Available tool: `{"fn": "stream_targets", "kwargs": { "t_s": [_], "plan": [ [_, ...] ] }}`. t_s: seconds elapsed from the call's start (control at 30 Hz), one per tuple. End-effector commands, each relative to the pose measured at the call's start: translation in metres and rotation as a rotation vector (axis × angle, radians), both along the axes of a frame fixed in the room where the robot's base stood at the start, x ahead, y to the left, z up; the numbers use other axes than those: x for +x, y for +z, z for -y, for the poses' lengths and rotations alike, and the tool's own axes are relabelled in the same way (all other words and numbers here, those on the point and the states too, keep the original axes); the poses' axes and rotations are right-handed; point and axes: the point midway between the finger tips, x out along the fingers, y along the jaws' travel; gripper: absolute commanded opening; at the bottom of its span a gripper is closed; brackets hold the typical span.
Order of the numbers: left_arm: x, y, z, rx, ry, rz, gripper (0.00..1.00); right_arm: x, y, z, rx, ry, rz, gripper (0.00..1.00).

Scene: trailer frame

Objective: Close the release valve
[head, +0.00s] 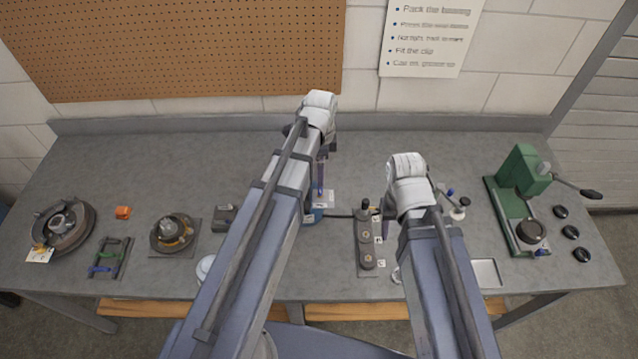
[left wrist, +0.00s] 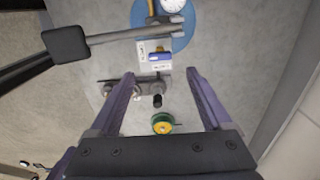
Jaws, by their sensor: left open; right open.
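The release valve is not plainly marked. A dark valve block (head: 367,240) with round knobs and small letter cards stands at the front middle of the bench. A black knob (head: 365,204) is at its far end. In the left wrist view a block with knobs (left wrist: 128,88) lies between the fingers, with a black knob (left wrist: 157,101) and a green-and-yellow round part (left wrist: 162,123) near it. My left gripper (left wrist: 160,82) is open, pointing down with nothing between its fingertips; my left arm mostly hides it in the head view. My right gripper (head: 436,186) is open, mostly hidden by its wrist, right of the block.
A blue round base (left wrist: 185,25) with a white gauge is near the block. A green press (head: 522,180) with a long lever and several black rings stand at right. The back bench is clear.

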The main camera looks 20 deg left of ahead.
Motion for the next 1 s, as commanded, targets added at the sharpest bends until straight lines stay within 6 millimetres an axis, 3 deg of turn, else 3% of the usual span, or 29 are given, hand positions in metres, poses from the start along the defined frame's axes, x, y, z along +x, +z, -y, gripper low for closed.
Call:
{"fn": "stream_targets", "kwargs": {
  "t_s": [0.6, 1.0],
  "plan": [
    [0.0, -0.069, 0.0, 0.0, 0.002, 0.0, 0.82, 0.0, -0.069, 0.0, -0.002, 0.011, -0.001, 0.5],
    [0.0, -0.076, 0.0, 0.0, 0.002, 0.0, 0.82, 0.0, -0.076, 0.0, -0.002, 0.01, 0.0, 0.5]
  ]
}}
